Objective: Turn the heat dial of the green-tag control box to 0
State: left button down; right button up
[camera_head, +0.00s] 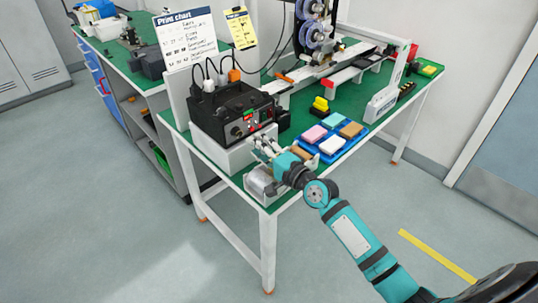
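The black control box (232,112) stands on a white block at the near left of the green-topped bench. Its front panel carries a small red display, a green mark and several small controls. The heat dial and its setting are too small to make out. My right gripper (258,143) is at the lower right of the box's front, its fingers pointing at the panel. I cannot tell whether it touches the box, nor whether its fingers are apart or closed. My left gripper is out of view.
A blue tray (330,147) with colored pads lies right of my gripper. A silver-grey object (262,184) sits below it at the bench edge. Plugs and cables rise behind the box, near a print chart (186,38). A machine with blue reels (314,35) stands farther back.

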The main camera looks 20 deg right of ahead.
jog(key=v, duration=0.5)
dwell(0.4)
